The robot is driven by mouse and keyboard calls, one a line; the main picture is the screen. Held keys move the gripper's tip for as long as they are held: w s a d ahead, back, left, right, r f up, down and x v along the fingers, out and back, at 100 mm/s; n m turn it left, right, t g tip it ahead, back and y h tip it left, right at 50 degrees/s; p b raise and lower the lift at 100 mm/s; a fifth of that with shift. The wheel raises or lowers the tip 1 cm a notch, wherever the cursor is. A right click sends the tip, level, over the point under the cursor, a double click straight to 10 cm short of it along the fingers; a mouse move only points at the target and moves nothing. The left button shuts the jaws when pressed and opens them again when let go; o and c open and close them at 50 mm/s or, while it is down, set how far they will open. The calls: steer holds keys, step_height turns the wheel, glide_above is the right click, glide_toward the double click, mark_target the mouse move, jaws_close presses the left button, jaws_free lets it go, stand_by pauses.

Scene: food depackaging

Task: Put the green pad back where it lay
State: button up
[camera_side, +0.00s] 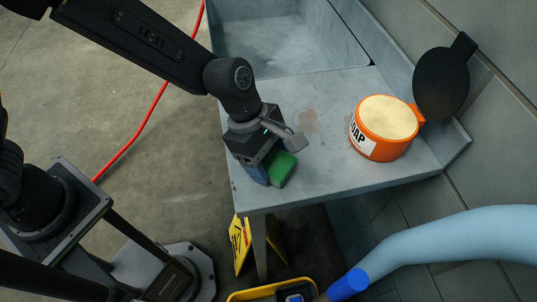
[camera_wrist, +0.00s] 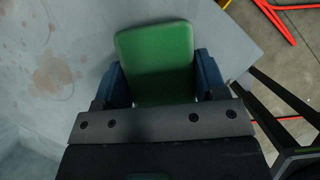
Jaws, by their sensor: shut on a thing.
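The green pad (camera_wrist: 154,55) is held between the two blue fingers of my gripper (camera_wrist: 160,84) in the wrist view. The fingers press on its left and right sides. In the side view the green pad (camera_side: 282,169) shows below my gripper (camera_side: 268,172), close over the front left part of the grey metal counter (camera_side: 318,176). I cannot tell whether the pad touches the counter. Part of the pad is hidden behind the gripper.
An orange soap tub (camera_side: 384,146) with its black lid (camera_side: 442,82) open stands at the right on the counter. A sink basin (camera_side: 285,38) lies behind. A brownish stain (camera_side: 308,120) marks the counter. A yellow floor sign (camera_side: 241,243) and a light blue pipe (camera_side: 450,238) are below.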

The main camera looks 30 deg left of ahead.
steer(key=shift+f, duration=0.2)
steer(key=o, duration=0.9)
steer(key=shift+c, duration=0.2)
steer(key=v, duration=1.1)
steer(key=shift+r, duration=0.35)
steer(key=s+a+r+m+t+y, duration=0.2)
steer(key=s+a+m, duration=0.3)
steer(key=a+m, duration=0.4)
steer(key=s+a+r+m+t+y, duration=0.2)
steer(key=s+a+r+m+t, duration=0.1)
steer(key=a+m, duration=0.6)
steer(key=s+a+r, duration=0.1)
steer(key=s+a, duration=0.1)
steer(key=a, duration=0.2)
steer(key=shift+s+r+t+y, duration=0.3)
steer(key=shift+s, duration=0.1)
